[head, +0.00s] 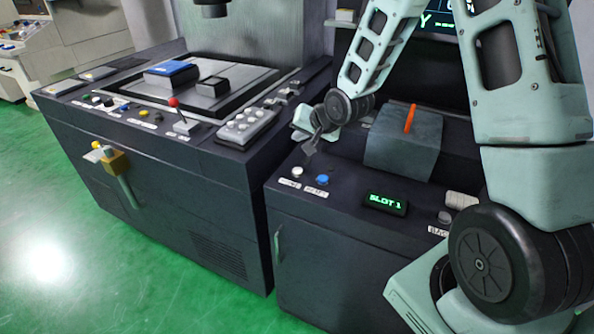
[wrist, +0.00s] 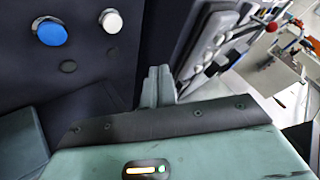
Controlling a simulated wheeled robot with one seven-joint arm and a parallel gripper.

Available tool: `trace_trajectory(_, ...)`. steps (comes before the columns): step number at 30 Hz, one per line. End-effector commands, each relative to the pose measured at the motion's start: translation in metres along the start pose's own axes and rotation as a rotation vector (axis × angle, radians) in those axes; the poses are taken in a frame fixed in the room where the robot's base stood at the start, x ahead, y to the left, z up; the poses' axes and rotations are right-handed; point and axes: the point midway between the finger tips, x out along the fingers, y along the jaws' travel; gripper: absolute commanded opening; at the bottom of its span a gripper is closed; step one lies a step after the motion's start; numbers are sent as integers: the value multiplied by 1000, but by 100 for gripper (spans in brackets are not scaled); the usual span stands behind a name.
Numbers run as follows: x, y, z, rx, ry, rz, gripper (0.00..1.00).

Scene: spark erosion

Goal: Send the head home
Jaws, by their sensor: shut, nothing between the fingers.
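A white round button (head: 297,172) sits on the front ledge of the right-hand cabinet, with a small label (head: 290,183) that seems to read HOME. A blue button (head: 322,179) labelled RESET is just right of it. In the wrist view the white button (wrist: 111,21) and blue button (wrist: 50,32) show at the upper left. My gripper (head: 309,150) is shut and empty, above and behind the white button, apart from it. Its fingertips (wrist: 158,72) show in the wrist view below and right of the white button. The machine's dark head (head: 212,8) hangs over the worktable at the top.
A lit SLOT 1 display (head: 385,203) and a grey housing with an orange lever (head: 410,118) stand right of the buttons. A left-hand console carries a red-knobbed lever (head: 174,103) and a keypad (head: 246,127). The green floor (head: 150,250) in front is open.

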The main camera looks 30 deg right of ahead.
Motion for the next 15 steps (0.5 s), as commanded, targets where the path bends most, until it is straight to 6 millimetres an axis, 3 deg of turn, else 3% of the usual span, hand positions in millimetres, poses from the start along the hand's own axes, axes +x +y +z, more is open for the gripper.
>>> trace_trajectory(15, 47, 34, 35, 0, -1, 0, 0)
